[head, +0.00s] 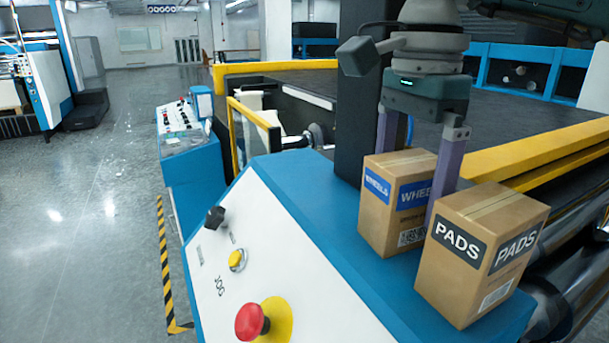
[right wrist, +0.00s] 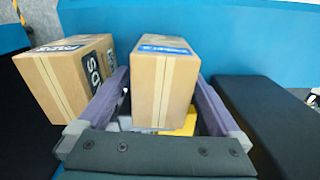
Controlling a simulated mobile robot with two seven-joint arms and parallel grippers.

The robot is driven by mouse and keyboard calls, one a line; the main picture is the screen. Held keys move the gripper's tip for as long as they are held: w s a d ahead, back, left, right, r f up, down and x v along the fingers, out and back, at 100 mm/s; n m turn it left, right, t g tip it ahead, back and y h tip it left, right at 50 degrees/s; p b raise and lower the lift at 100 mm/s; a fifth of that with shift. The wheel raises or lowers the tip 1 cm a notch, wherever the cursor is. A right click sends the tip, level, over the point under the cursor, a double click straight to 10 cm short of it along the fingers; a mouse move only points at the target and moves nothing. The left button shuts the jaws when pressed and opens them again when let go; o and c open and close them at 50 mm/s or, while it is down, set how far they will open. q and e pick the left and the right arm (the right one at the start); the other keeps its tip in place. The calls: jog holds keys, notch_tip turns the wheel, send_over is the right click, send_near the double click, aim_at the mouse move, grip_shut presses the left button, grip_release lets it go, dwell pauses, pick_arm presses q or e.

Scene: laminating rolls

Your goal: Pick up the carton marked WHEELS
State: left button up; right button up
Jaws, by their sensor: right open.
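The WHEELS carton (head: 393,215) is a brown box with blue labels. It stands upright on the blue top of a control console (head: 330,220). My right gripper (head: 414,190) is above it, pointing down and open, with one finger on each side of the carton. In the right wrist view the carton (right wrist: 163,85) lies between the two purple fingers, and a gap to the fingers is hard to judge. The far fingertip is hidden behind the carton in the head view. My left gripper is not in view.
A PADS carton (head: 480,255) with black labels stands close beside the WHEELS carton, near the right finger; it also shows in the right wrist view (right wrist: 72,78). The console carries a red button (head: 251,322). A dark upright column (head: 352,100) stands behind.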

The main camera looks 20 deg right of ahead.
jog(key=shift+f+p, duration=0.3)
jog(key=shift+f, duration=1.1)
jog(key=shift+a, duration=0.1)
grip_shut()
